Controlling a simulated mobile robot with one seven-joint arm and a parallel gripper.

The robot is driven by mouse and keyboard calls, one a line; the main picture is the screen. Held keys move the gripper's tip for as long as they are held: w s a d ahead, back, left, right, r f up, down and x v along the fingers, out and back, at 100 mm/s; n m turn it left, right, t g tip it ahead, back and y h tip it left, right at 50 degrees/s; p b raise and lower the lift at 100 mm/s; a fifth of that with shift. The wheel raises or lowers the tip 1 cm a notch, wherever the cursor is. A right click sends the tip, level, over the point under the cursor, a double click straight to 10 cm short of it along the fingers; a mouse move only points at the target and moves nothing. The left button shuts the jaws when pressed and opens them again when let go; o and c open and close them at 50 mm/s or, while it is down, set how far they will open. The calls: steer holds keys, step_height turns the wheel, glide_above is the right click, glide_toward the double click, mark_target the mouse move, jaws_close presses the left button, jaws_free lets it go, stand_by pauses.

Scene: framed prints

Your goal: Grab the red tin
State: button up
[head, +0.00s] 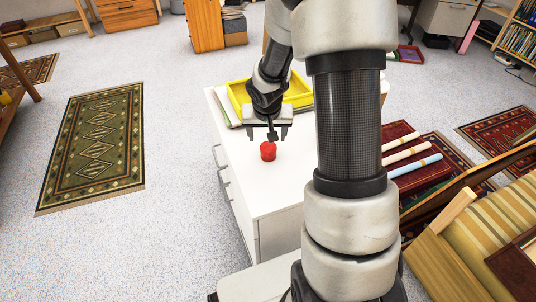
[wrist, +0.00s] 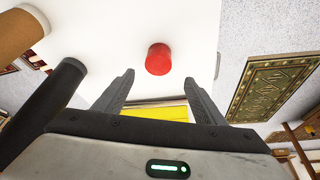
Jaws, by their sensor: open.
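The red tin (head: 268,151) is a small red cylinder standing on top of the white cabinet (head: 270,190). It also shows in the wrist view (wrist: 158,59), upper middle, beyond and between the fingertips. My gripper (head: 267,138) is open and empty, with its fingers apart just behind the tin in the head view. In the wrist view my gripper (wrist: 173,78) has the tin roughly in line with its opening. I cannot tell whether any finger touches the tin.
A yellow tray (head: 239,92) lies at the back of the cabinet top, behind my gripper. A brown cylinder (wrist: 20,32) shows at the upper left of the wrist view. The cabinet top in front of the tin is clear. Patterned rugs (head: 95,150) lie on the floor.

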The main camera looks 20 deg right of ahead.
mark_target(268, 146)
steer(key=b+x, duration=0.1)
steer(key=x, duration=0.3)
steer(key=shift+w+f, duration=0.15)
steer(key=shift+f, duration=0.1)
steer(key=x, duration=0.2)
steer(key=b+x, duration=0.1)
steer(key=x, duration=0.1)
steer(key=shift+d+f+b, duration=0.2)
steer(key=shift+b, duration=0.1)
steer(key=shift+f, duration=0.35)
